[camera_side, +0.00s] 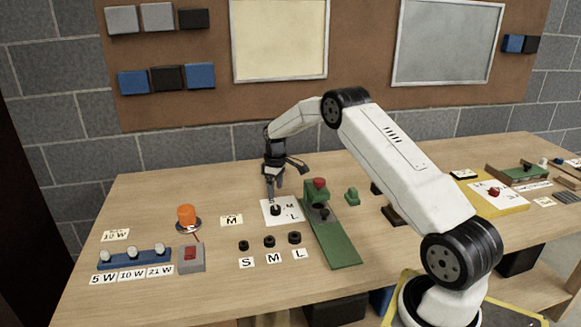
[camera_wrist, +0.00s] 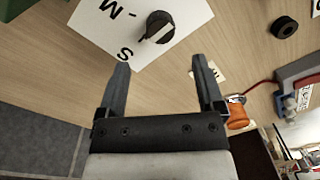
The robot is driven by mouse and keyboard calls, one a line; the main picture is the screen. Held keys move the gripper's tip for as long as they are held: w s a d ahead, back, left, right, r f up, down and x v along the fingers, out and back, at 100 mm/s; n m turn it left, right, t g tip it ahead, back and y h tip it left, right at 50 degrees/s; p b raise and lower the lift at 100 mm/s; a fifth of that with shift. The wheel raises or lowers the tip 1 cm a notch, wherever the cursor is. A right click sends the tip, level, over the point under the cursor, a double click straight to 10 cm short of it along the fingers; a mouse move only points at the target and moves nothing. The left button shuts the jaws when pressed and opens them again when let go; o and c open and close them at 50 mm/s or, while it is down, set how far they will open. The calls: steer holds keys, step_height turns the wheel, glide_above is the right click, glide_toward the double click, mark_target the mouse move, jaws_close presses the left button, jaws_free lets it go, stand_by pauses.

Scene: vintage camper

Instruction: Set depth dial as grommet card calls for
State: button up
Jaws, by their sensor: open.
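The depth dial is a black knob (camera_side: 275,210) on a white plate (camera_side: 268,221) marked S, M and L. It also shows in the wrist view (camera_wrist: 158,24), with a pale pointer bar that seems to lean toward the S, though the angle is hard to read. The grommet card (camera_side: 231,220) lies left of the plate and reads M; in the wrist view a finger partly covers it. My gripper (camera_side: 274,195) points down just above the dial. In the wrist view its fingers (camera_wrist: 158,62) are apart with nothing between them; the dial lies beyond the tips.
Black grommets (camera_side: 269,241) lie in front, by S, M, L labels. A green press (camera_side: 330,232) with a red knob stands right of the plate. An orange lamp (camera_side: 187,215), a blue bulb strip (camera_side: 134,259) and a red-buttoned box (camera_side: 191,258) stand left.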

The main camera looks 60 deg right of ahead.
mark_target(275, 207)
steer(key=shift+a+f, duration=0.2)
steer(key=shift+f, duration=3.25)
jaws_close()
